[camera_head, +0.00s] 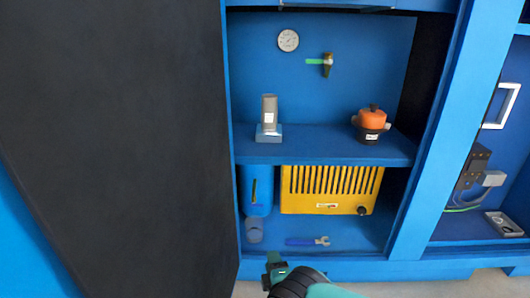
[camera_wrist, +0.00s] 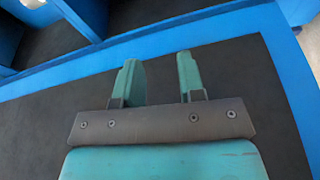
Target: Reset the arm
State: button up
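My gripper (camera_head: 274,268) shows at the bottom of the head view, teal and dark, in front of the lower edge of the blue cabinet. In the wrist view my gripper (camera_wrist: 160,78) has its two teal fingers apart with nothing between them. Behind the fingers lies a dark panel with a blue border. The gripper touches none of the things on the shelves, as far as I can see.
A large dark panel (camera_head: 120,140) fills the left. The blue shelf (camera_head: 325,147) bears a grey cylinder on a base (camera_head: 269,115) and an orange-topped pot-like part (camera_head: 371,120). Below are a yellow slotted box (camera_head: 330,190), a blue cylinder (camera_head: 257,190) and a blue-handled wrench (camera_head: 307,241).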

jog(key=w+d+r+m+g+h, duration=0.1)
jog(key=w+d+r+m+h, duration=0.1)
jog(key=w+r+m+h, duration=0.3)
jog(key=w+d+r+m+g, duration=0.2)
jog(key=w+r+m, duration=0.1)
jog(key=r, duration=0.3)
jog(key=s+d+r+m+g, duration=0.2)
jog(key=d+r+m+g, duration=0.25)
jog(key=r, duration=0.55)
jog(key=s+d+r+m+g+y, duration=0.25)
jog(key=s+r+g, duration=0.25)
jog(key=s+r, duration=1.1)
jog(key=s+d+r+n+g+y, duration=0.1)
jog(key=s+r+g, duration=0.1)
jog(key=s, duration=0.9)
jog(key=s+d+r+n+g+y, duration=0.1)
jog(key=s+r+g+y, duration=0.15)
jog(key=s, duration=0.95)
notch_tip(320, 180, up, 27)
jog(key=h+p, duration=0.1)
jog(key=p, duration=2.6)
jog(key=shift+w+r+p, duration=0.15)
jog(key=shift+w+p, duration=0.25)
jog(key=shift+w, duration=0.05)
